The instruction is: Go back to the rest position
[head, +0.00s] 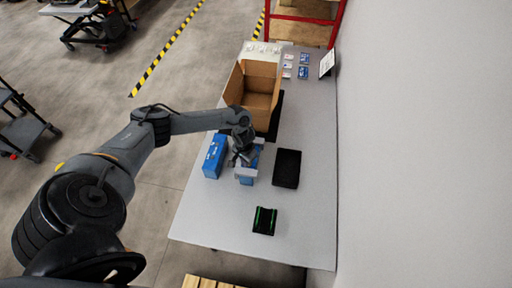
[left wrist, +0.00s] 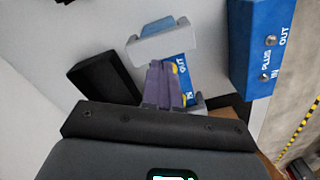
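My left gripper (head: 241,158) is over the table, directly above a blue unit with pale grey ends (head: 247,176). In the left wrist view purple-grey finger parts with yellow spots (left wrist: 165,85) overlap this blue unit (left wrist: 183,72), which has "IN" and "OUT" lettering. Whether they touch it, and how far apart the fingers are, is unclear. A second blue unit (head: 215,156) stands just left of the gripper; it also shows in the left wrist view (left wrist: 262,45), with "PLUG", "IN" and "OUT" lettering. My right gripper is out of view.
An open cardboard box (head: 258,80) stands behind the gripper. A black tray (head: 286,168) lies to the right. A black holder with green strips (head: 264,220) is nearer the front. Small cards (head: 303,72) lie at the back. The table's front left is clear; a wall borders the right.

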